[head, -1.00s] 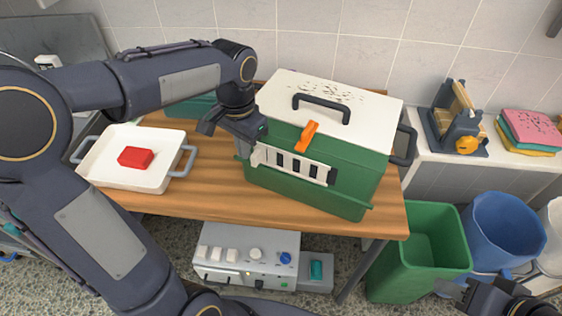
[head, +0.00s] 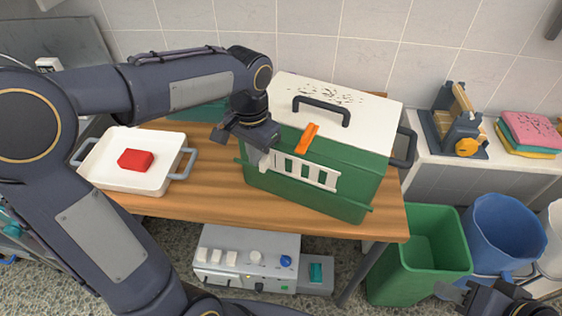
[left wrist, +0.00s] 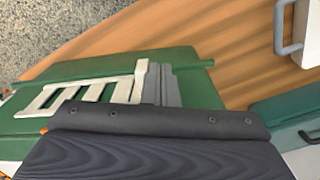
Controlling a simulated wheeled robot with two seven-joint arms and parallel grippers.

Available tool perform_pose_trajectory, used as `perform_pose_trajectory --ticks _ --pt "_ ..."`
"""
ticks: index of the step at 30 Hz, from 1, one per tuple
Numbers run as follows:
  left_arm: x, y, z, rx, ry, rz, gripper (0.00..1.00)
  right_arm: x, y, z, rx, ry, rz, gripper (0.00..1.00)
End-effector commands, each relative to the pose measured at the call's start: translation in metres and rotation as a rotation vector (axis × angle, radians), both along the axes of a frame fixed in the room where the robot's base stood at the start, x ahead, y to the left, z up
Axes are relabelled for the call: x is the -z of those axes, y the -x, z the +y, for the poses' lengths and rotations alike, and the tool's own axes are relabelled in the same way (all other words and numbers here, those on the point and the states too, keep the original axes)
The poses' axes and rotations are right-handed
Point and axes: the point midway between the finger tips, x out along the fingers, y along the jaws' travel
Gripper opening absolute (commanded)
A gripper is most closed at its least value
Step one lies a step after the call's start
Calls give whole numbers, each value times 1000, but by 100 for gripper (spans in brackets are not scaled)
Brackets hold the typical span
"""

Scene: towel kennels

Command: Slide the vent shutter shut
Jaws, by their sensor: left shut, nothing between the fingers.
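The vent shutter (head: 306,173) is a pale slatted strip on the front of the green kennel (head: 330,208). My left gripper (head: 263,160) is at the shutter's left end. In the left wrist view its shut fingers (left wrist: 163,84) are right beside the tab, seemingly against it. My right gripper (head: 458,292) is at the lower right, away from the kennel; its jaws are unclear.
The kennel has a cream lid with a dark handle (head: 321,108) and an orange latch (head: 307,138). A white tray (head: 105,180) with a red block (head: 136,159) stands left on the wooden table (head: 225,198). Bins stand right of the table.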

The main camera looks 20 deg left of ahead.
Motion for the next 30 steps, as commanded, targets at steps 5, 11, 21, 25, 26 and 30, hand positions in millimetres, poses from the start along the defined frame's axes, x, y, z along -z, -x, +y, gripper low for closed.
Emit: perform_pose_trajectory --ticks 5,11,21,25,26,30 --pt "-10 0 1 -1 0 0 0 -9 0 0 0 0 0 38" --pt "-27 0 3 -1 0 0 0 -24 0 0 0 0 0 38" --pt "-54 -1 7 -1 0 0 0 -48 0 0 0 0 0 38" --pt "-64 -1 8 -1 0 0 0 -57 0 0 0 0 0 38" --pt "-67 -1 8 -1 0 0 0 -59 0 0 0 0 0 38" --pt "-77 -1 10 -1 0 0 0 -69 0 0 0 0 0 38"
